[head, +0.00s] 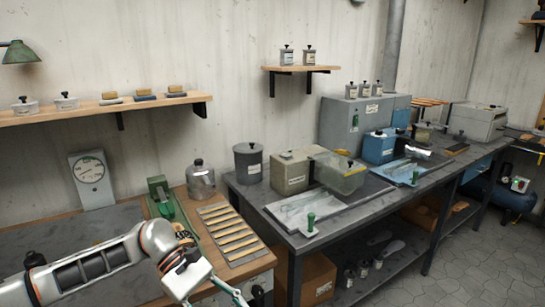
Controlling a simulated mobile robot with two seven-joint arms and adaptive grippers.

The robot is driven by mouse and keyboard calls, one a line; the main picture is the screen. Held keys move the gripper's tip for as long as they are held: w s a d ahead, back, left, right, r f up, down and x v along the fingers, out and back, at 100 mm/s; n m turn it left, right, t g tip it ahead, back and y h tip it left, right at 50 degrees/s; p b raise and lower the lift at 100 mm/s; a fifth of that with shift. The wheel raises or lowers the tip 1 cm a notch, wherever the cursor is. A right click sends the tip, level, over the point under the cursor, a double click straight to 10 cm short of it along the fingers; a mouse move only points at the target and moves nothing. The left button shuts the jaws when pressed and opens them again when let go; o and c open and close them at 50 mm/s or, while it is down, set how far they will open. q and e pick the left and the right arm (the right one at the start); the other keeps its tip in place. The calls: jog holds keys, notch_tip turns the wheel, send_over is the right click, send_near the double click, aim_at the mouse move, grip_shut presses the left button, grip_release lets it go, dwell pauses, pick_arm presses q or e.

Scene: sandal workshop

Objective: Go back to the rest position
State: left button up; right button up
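My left arm comes in from the lower left, over the wooden bench (262,268). Its white and orange wrist is at the bottom, in front of the bench's corner. My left gripper (243,296) is only partly in view and cut by the bottom edge. Whether its fingers are open or shut does not show, and no held thing is visible. My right arm and gripper are not in view.
The wooden bench bears a dial scale (91,180), green tool (160,197), metal canister (200,180) and slatted rack (229,234). The grey bench (345,215) at right holds boxes and trays. Wall shelves (55,115) hang above; free floor (455,265) is at lower right.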

pick_arm(q)
jog(key=s+d+r+n+t+h, duration=0.15)
jog(key=d+n+t+h, duration=0.25)
jog(key=d+n+h, duration=0.4)
jog(key=d+r+n+t+h, duration=0.3)
jog(key=d+n, duration=0.3)
jog(key=n, duration=0.3)
jog(key=w+a+f+n+t+y, duration=0.1)
jog(key=a+f+n+t+y, duration=0.55)
jog(key=n, duration=0.75)
jog(key=w+a+f+n+t+y, duration=0.2)
jog(key=a+f+n+t+y, duration=0.45)
jog(key=n, duration=0.85)
jog(key=s+a+f+n+g+y, duration=0.3)
jog(key=s+a+f+n+y, duration=0.2)
jog(key=s+a+f+n, duration=0.7)
notch_tip(320, 180, down, 5)
jog(key=shift+s+a+r+g, duration=0.1)
jog(key=shift+s+a+g, duration=0.25)
jog(key=shift+s, duration=0.6)
